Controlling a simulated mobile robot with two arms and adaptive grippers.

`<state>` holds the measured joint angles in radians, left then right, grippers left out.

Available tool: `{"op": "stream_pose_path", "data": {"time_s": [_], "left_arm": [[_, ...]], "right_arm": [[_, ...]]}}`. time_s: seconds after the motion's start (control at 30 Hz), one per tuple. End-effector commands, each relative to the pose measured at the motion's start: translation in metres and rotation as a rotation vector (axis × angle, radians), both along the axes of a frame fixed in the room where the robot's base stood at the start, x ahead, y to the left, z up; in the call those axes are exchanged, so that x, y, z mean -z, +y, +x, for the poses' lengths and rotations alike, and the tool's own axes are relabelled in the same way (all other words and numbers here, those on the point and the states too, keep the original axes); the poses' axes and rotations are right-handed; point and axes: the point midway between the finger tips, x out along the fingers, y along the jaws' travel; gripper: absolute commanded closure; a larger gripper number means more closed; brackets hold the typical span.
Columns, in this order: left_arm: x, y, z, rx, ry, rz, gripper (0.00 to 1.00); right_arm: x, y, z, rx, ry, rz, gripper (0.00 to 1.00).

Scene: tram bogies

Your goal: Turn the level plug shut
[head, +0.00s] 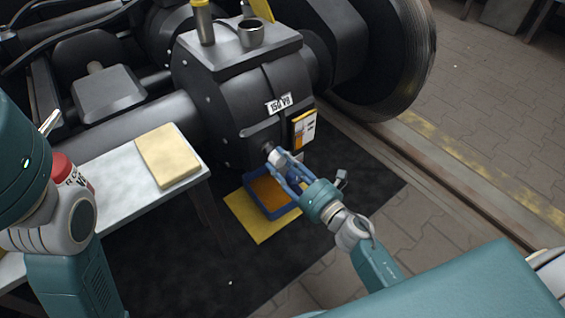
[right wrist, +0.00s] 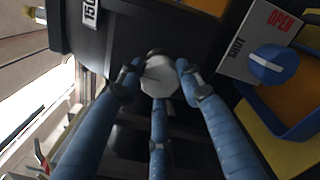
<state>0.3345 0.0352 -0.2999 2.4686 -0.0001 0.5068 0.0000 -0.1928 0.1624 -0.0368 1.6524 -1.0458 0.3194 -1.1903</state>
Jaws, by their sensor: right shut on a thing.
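The level plug (head: 273,155) is a pale grey knob low on the front of the dark gearbox (head: 250,100). My right gripper (head: 281,163) reaches it from the lower right, its blue fingers shut around it. In the right wrist view the plug's pale, faceted end (right wrist: 158,76) sits between the fingertips of my right gripper (right wrist: 157,82). A grey plate (right wrist: 240,60) beside it reads OPEN in red and SHUT in black. It carries a blue dial (right wrist: 273,64) with a slanting white bar, one end towards SHUT. The left arm shows at the left, but its gripper does not.
A blue tray (head: 251,201) with orange-brown contents stands on a yellow mat (head: 240,222) below the plug. A bench (head: 115,190) at left holds a yellow pad (head: 167,156) and a red-topped can (head: 66,172). A large wheel (head: 400,60) stands at upper right.

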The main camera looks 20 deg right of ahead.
Motion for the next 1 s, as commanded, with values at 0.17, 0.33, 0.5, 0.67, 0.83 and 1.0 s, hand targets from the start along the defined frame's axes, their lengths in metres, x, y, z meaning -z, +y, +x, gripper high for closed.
{"op": "stream_pose_path", "data": {"time_s": [0.17, 0.33, 0.5, 0.67, 0.83, 1.0], "left_arm": [[0.001, 0.0, 0.001, 0.0, 0.0, -0.001, 0.06], [0.001, -0.001, 0.002, 0.0, 0.003, 0.0, 0.06], [0.001, 0.001, 0.002, 0.0, 0.003, -0.004, 0.06], [0.001, 0.0, 0.002, 0.0, 0.003, -0.002, 0.06], [0.001, 0.0, 0.002, 0.0, 0.002, -0.001, 0.06], [0.001, 0.0, 0.002, 0.0, 0.002, 0.0, 0.06]], "right_arm": [[0.004, 0.005, -0.003, -0.011, 0.005, -0.002, 0.46], [0.002, 0.003, -0.002, -0.006, 0.003, -0.001, 0.45], [0.002, 0.001, -0.003, -0.004, 0.003, 0.0, 0.45], [0.003, -0.005, -0.02, -0.003, 0.005, -0.001, 0.45], [0.004, -0.017, -0.054, -0.003, 0.007, 0.0, 0.45], [0.003, -0.028, -0.087, -0.005, 0.007, 0.0, 0.45]]}}
